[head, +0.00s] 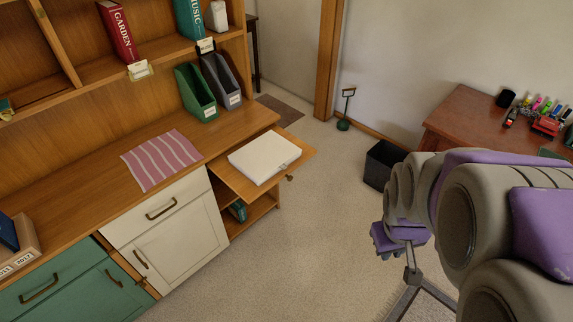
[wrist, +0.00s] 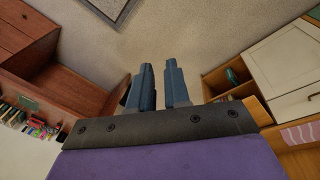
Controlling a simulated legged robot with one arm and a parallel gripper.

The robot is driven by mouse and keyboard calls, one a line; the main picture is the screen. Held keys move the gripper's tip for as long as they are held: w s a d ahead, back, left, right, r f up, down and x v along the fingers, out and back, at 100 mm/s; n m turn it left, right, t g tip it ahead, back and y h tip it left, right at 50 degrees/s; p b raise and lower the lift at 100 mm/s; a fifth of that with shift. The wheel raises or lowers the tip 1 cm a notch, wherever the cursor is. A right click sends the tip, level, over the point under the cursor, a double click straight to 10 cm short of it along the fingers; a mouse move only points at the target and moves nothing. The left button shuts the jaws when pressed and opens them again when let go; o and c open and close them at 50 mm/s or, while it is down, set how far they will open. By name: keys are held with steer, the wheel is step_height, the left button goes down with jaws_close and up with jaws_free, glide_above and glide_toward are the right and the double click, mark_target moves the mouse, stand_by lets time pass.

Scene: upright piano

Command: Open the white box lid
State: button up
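The white box (head: 264,155) is flat, with its lid down, and lies on a pull-out wooden board (head: 232,177) at the right end of the cabinet. A small dark label or catch shows on its right edge. My gripper (head: 390,254) is over the floor to the right of the box, well apart from it. In the wrist view my gripper (wrist: 160,85) has two blue-grey fingers spread apart with nothing between them. I cannot make out the box in the wrist view.
A striped cloth (head: 161,159) lies on the counter. Green (head: 196,92) and grey (head: 221,80) file holders stand behind the box. A black bin (head: 381,164) and a reddish desk (head: 470,118) are at the right. The floor before the board is clear.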

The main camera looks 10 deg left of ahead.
steer(key=w+f+n+t+p, duration=0.1)
steer(key=w+f+n+t, duration=0.5)
steer(key=w, duration=0.9)
steer(key=w+f+n+t+p, duration=0.15)
steer(key=w+f+n, duration=0.5)
steer(key=w, duration=0.85)
steer(key=n+t+y+p, duration=0.2)
steer(key=n+t+y, duration=0.55)
steer(key=y, duration=0.25)
glide_toward(287, 172)
steer(key=s+d+r, duration=0.3)
steer(key=s+d, duration=0.1)
steer(key=s, duration=0.5)
steer(key=shift+n, duration=0.4)
steer(key=b+x, duration=0.1)
steer(key=x, duration=0.4)
steer(key=b+x, duration=0.1)
steer(key=x, duration=0.5)
steer(key=b+x, duration=0.1)
steer(key=x, duration=0.5)
steer(key=shift+a+f, duration=0.15)
steer(key=shift+f, duration=0.1)
